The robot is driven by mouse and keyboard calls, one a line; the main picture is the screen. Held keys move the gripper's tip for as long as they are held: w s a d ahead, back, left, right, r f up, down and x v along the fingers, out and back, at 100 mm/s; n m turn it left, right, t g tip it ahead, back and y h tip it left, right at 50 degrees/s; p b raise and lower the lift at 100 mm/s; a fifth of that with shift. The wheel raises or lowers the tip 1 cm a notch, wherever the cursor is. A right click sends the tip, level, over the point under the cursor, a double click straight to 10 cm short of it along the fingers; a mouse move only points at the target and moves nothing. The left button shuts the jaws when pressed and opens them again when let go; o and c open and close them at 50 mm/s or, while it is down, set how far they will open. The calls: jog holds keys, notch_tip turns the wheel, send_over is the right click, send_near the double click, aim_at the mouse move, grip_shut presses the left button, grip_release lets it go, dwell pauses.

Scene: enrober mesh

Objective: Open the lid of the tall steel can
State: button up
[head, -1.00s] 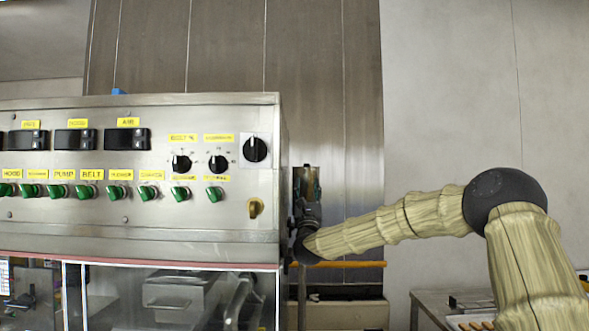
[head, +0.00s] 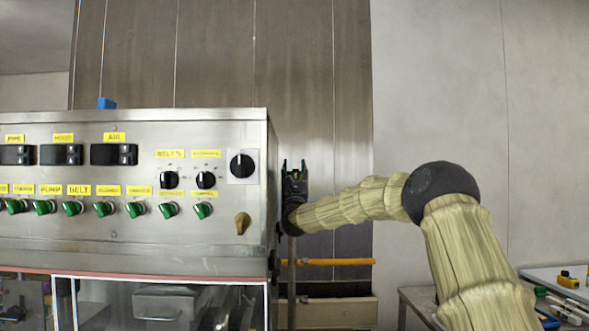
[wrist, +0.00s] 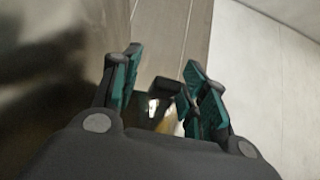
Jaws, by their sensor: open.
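No tall steel can or lid can be made out in either view. My gripper (head: 294,166) is raised at the right end of the steel control cabinet, fingers pointing up, in front of the brown wall panels. In the wrist view my gripper (wrist: 158,85) shows its green-padded fingers spread apart. No held object is seen between them; a small dark shape and a yellowish bit show in the gap, too blurred to name.
The steel control cabinet (head: 120,235) with knobs and displays fills the left, close to my gripper. An orange bar (head: 340,262) runs below my forearm. A side table (head: 540,275) with tools stands at the lower right.

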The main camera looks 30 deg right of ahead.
jog(key=shift+s+d, duration=0.15)
jog(key=shift+d, duration=0.1)
jog(key=shift+c, duration=0.8)
grip_shut()
